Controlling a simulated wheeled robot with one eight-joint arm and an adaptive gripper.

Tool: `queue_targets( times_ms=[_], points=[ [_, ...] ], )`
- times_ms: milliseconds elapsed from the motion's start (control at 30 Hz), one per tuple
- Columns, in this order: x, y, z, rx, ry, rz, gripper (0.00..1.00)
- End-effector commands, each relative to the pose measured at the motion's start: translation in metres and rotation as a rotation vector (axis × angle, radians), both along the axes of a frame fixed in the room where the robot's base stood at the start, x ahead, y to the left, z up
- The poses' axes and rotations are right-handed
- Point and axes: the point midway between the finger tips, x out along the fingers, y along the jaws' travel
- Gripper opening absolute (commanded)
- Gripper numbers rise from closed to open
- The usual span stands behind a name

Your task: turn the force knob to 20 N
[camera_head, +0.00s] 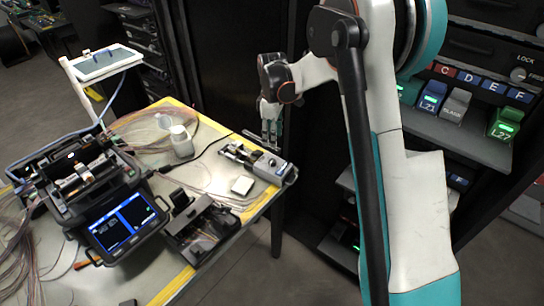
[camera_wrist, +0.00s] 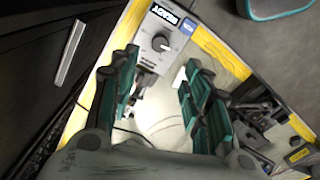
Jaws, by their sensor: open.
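The force knob (camera_wrist: 161,42) is a small dark round dial with a light pointer mark. It sits on the grey face of a small device (camera_wrist: 150,62) with a dark label strip at its end. In the head view the same device (camera_head: 266,165) lies near the right edge of the table. My gripper (camera_wrist: 162,64) is open, its teal fingers apart and nothing between them. In the wrist view the knob shows between and just beyond the fingertips. In the head view my gripper (camera_head: 270,122) hangs beside the device, apart from it. The scale around the knob is too small to read.
A fusion splicer (camera_head: 85,190) with a lit screen stands at the table's left. Dark equipment racks (camera_head: 460,150) stand to the right.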

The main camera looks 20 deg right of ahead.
Motion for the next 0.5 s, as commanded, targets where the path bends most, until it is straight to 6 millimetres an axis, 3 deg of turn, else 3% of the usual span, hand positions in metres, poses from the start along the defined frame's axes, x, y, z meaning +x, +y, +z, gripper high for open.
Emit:
queue_targets(
  times_ms=[200,500],
  points=[
    [0.000,0.000,-0.047,-0.001,-0.001,-0.001,0.44],
    [0.000,0.000,-0.097,-0.001,-0.001,-0.001,0.44]
  ],
)
